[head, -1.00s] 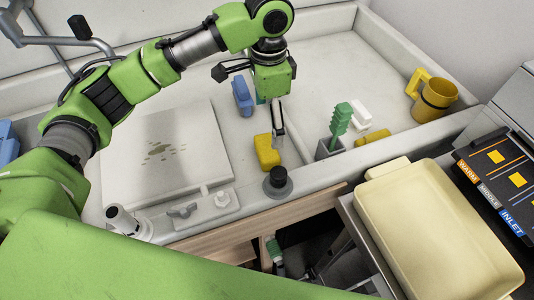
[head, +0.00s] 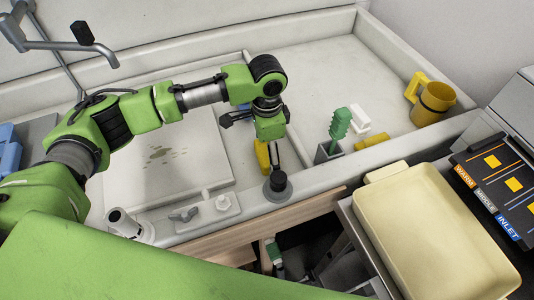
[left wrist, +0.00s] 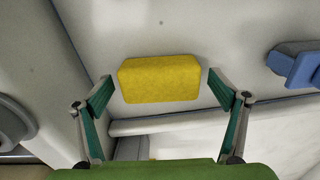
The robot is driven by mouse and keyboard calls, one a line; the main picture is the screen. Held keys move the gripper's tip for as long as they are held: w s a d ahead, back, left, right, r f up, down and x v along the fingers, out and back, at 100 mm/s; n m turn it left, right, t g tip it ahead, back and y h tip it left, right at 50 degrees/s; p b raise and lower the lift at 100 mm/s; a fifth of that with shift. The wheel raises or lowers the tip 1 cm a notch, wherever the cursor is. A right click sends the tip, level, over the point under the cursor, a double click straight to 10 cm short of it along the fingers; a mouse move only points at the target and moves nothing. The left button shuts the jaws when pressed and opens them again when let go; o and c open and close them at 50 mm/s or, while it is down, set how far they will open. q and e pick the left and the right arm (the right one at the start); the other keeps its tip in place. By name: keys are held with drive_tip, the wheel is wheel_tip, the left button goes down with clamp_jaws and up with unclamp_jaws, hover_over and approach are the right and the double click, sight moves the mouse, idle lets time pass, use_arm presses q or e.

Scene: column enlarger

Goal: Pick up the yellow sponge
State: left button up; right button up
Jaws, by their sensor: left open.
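The yellow sponge (head: 262,154) lies in the pale sink-like basin, beside the raised white board; in the head view my left gripper partly hides it. My left gripper (head: 272,158) points down close over the sponge. In the left wrist view the sponge (left wrist: 160,79) sits between the spread fingers of the left gripper (left wrist: 160,90), with a gap on each side. The left gripper is open and holds nothing. My right gripper is not in view.
A black round knob (head: 277,186) stands on the front rim close to the gripper. A green brush (head: 338,126) in a grey holder, a white block (head: 360,120), a yellow cylinder (head: 371,140) and a yellow mug (head: 432,101) are to the right. A blue object (left wrist: 296,64) lies nearby.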

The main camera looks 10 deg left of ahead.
use_arm(q)
drive_tip(key=c, duration=1)
drive_tip(key=shift+r, duration=0.1)
wheel_tip(320, 180, up, 10)
drive_tip(key=shift+f+b, duration=0.15)
drive_tip(key=shift+b, duration=0.15)
drive_tip(key=shift+c, duration=0.3)
drive_tip(key=shift+c, duration=0.2)
